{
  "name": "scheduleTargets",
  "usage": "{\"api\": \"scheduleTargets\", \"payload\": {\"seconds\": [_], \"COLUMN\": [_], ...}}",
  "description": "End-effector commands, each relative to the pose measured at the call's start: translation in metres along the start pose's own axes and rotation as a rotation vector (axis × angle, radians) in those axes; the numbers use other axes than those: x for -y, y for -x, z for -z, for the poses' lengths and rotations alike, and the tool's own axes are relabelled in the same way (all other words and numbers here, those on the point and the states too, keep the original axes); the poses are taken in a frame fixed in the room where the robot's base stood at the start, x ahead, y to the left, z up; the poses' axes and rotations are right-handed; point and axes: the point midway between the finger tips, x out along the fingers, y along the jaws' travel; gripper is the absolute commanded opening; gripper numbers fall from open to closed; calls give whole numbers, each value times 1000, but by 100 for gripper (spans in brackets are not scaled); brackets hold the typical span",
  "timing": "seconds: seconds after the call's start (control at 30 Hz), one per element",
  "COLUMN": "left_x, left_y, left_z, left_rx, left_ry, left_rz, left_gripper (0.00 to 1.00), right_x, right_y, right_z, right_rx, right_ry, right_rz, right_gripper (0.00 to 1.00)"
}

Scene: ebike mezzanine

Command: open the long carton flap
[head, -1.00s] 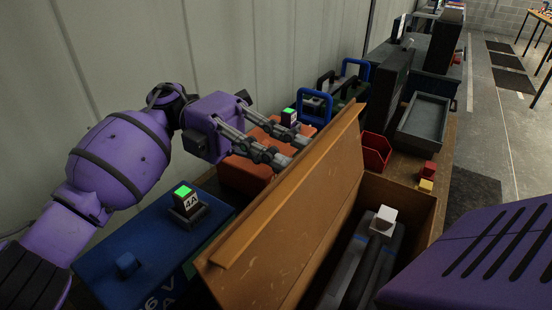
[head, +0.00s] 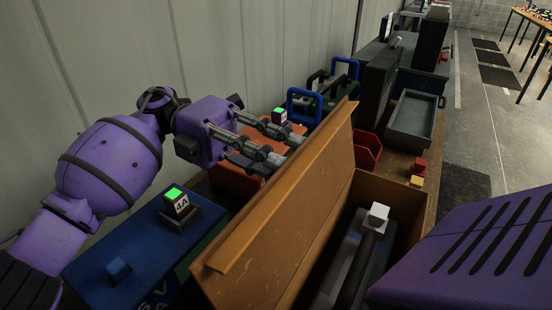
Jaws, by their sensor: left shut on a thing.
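The long carton flap (head: 285,215) is a brown board standing steeply up along the left side of the open carton (head: 388,190). A dark grey long object (head: 352,255) with a white block (head: 377,214) at its far end lies inside the carton. My left gripper (head: 291,148) reaches in from the left, at the flap's outer side near its upper edge. It is shut on the flap; the flap partly hides the fingertips, so the exact contact is not clear. My right gripper is not in view.
A blue case (head: 125,262) with a block marked 4A (head: 176,203) stands left of the flap. An orange case (head: 238,183) lies under my left gripper. A red bin (head: 367,152), small red (head: 420,166) and yellow (head: 416,182) blocks and a grey tray (head: 412,119) stand beyond the carton.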

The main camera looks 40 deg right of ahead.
Motion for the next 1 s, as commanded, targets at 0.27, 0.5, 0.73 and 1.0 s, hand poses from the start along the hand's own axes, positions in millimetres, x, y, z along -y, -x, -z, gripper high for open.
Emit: {"api": "scheduleTargets", "payload": {"seconds": [0.27, 0.5, 0.73, 1.0], "left_x": [-2, -1, 0, 0], "left_y": [6, 43, 68, 76], "left_z": [0, -1, -1, 0], "left_rx": [0, 3, 1, 0], "left_ry": [5, 5, 2, 0], "left_rz": [-6, -3, -2, 0], "left_gripper": [23, 23, 23, 23], "right_x": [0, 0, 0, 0], "right_y": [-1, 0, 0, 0], "right_z": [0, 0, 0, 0], "right_rx": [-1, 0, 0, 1], "right_ry": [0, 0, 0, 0], "right_rz": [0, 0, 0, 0], "right_gripper": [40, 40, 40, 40]}}
